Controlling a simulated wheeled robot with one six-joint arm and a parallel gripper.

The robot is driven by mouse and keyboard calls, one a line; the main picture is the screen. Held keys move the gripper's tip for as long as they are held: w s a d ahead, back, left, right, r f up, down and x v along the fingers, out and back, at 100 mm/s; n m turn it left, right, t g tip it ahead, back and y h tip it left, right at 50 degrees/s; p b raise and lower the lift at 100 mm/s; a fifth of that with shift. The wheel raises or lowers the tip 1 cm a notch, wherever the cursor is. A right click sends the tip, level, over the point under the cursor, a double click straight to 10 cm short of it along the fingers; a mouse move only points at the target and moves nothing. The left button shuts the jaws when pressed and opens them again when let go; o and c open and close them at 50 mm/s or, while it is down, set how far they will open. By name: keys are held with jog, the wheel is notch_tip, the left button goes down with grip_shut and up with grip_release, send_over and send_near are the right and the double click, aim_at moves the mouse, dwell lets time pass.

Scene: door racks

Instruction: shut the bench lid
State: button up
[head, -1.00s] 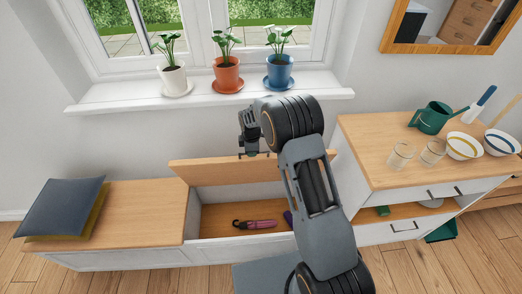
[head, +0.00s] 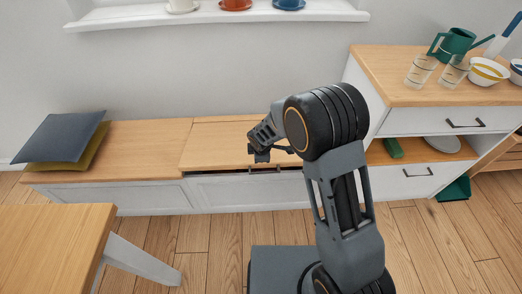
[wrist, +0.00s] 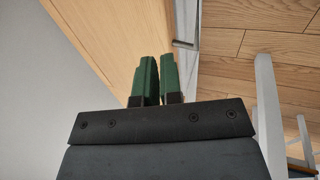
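The bench lid (head: 218,146) is a light wood panel on the white bench (head: 236,193) under the window. It lies down over the bench opening, close to level with the fixed top on its left. A narrow dark strip shows under its front edge beside my gripper, so I cannot tell if it is fully flush. My gripper (head: 262,154) is at the right part of the lid, near its front edge; contact is unclear. In the wrist view my gripper's green fingers (wrist: 160,78) are together with nothing between them, with wood surface beside them. The inside of the bench is hidden.
Dark and olive cushions (head: 64,138) lie on the bench's left end. A drawer cabinet (head: 368,90) with glasses, bowls and a watering can stands at right. A wooden table (head: 52,232) is at front left. Floor between is clear.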

jog(key=shift+o, duration=1.4)
jog(key=shift+w+d, duration=0.2)
jog(key=shift+d, duration=0.05)
jog(key=shift+o, duration=1.4)
jog(key=shift+r, duration=0.15)
jog(key=p+v, duration=0.3)
jog(key=v, duration=1)
jog(key=shift+r, duration=0.3)
jog(key=shift+s+d, duration=0.1)
